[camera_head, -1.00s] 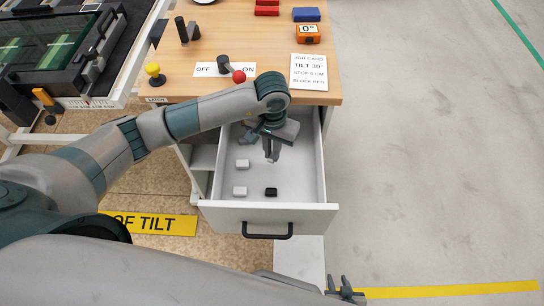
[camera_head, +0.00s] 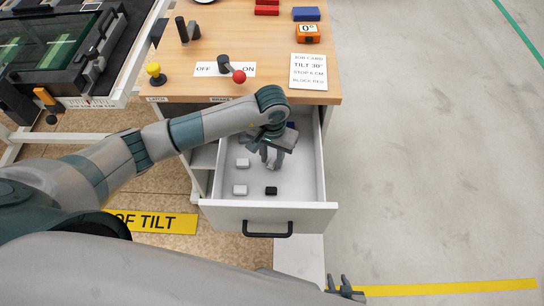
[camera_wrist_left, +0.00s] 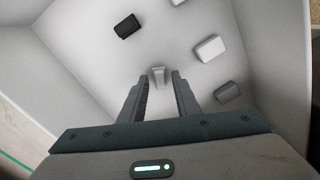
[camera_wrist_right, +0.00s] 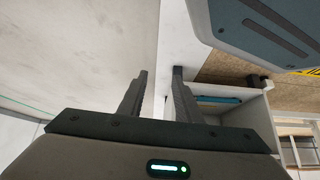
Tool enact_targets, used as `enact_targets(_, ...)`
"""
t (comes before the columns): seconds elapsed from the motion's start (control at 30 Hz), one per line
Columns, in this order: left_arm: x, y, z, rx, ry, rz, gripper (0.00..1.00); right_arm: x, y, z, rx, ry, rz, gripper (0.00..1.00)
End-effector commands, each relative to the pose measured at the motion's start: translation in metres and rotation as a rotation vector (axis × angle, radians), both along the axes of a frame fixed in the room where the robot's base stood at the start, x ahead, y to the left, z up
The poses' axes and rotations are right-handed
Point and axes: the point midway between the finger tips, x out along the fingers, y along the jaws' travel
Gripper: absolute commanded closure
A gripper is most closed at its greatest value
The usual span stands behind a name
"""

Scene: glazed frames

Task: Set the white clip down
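A small whitish clip (camera_wrist_left: 158,76) sits between the fingertips of my left gripper (camera_wrist_left: 160,78) in the left wrist view, low in the open drawer. A narrow gap shows on each side of it, so the fingers are open around it. It appears to rest on the drawer floor. In the head view the left gripper (camera_head: 272,162) reaches down into the drawer (camera_head: 300,185) and mostly hides the clip. My right gripper (camera_wrist_right: 160,75) is open and empty; it also shows at the bottom of the head view (camera_head: 345,289), outside the drawer.
Two white blocks (camera_head: 242,163) (camera_head: 240,190) and a black block (camera_head: 271,191) lie in the drawer. A dark grey block (camera_wrist_left: 227,92) lies near my left fingers. Drawer walls surround the gripper. A red-knobbed lever (camera_head: 238,76) and job card (camera_head: 309,71) are on the desk above.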

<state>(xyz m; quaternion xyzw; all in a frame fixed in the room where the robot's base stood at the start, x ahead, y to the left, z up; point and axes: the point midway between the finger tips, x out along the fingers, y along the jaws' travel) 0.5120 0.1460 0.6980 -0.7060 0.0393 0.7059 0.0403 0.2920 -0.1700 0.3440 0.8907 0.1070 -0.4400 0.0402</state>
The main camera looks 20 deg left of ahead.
Motion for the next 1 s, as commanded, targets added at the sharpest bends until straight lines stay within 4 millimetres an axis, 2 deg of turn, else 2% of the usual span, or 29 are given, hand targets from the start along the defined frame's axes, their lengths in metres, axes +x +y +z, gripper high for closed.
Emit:
enact_targets(0.37,0.000,0.000,0.006,0.000,0.000,0.000,0.71,-0.008,0.000,0.003,0.001,0.002,0.002,0.69)
enact_targets(0.47,0.001,0.000,0.014,0.000,-0.003,-0.001,0.71,-0.013,0.000,-0.006,0.002,0.003,0.005,0.69)
enact_targets(0.77,0.001,0.000,0.064,-0.001,-0.006,-0.002,0.71,0.004,0.011,0.001,0.016,-0.021,0.004,0.69)
enact_targets(1.0,0.001,0.000,0.104,0.000,-0.004,0.000,0.71,0.001,0.000,-0.006,-0.004,0.029,-0.006,0.69)
